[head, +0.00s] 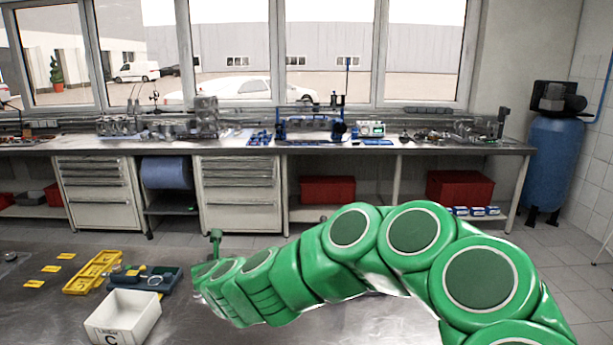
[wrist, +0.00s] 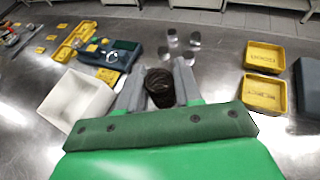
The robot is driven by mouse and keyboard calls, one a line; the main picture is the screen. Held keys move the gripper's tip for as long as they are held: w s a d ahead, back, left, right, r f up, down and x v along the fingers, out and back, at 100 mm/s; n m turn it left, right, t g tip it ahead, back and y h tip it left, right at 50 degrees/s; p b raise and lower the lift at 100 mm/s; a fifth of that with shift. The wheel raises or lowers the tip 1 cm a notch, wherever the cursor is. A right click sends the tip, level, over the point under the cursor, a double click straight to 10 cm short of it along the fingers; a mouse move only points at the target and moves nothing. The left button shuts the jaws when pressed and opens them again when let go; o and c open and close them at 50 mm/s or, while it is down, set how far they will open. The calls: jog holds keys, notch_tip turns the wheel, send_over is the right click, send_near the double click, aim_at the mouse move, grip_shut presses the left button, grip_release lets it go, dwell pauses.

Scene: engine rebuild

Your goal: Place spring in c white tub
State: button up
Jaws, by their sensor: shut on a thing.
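The white tub (head: 122,316) stands on the metal bench at the lower left of the head view, with a black C on its front. In the wrist view the tub (wrist: 78,101) is left of my gripper and looks empty. My gripper (wrist: 159,80) is shut on a dark, round coil spring (wrist: 160,88), held between its two grey fingers. The spring is beside the tub, not over it. In the head view my green arm reaches left towards the tub, and the spring and fingers are hidden there.
A dark tray with parts (wrist: 111,52) and a yellow rack (wrist: 75,40) lie beyond the tub. Several shiny round pieces (wrist: 172,35) lie ahead of my gripper. Yellow bins (wrist: 264,57) and a dark bin (wrist: 309,85) are at the right. Bare bench lies between.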

jog(key=w+d+r, duration=0.1)
jog(key=w+d, duration=0.2)
jog(key=d, duration=1)
jog(key=w+d+r+m+h, duration=0.1)
jog(key=w+d, duration=0.2)
jog(key=d, duration=0.9)
jog(key=w+d+r+h, duration=0.1)
jog(key=w+d, duration=0.3)
jog(key=d, duration=0.9)
jog(key=shift+d+m+t, duration=0.3)
jog(key=shift+m, duration=0.1)
jog(key=shift+w, duration=0.1)
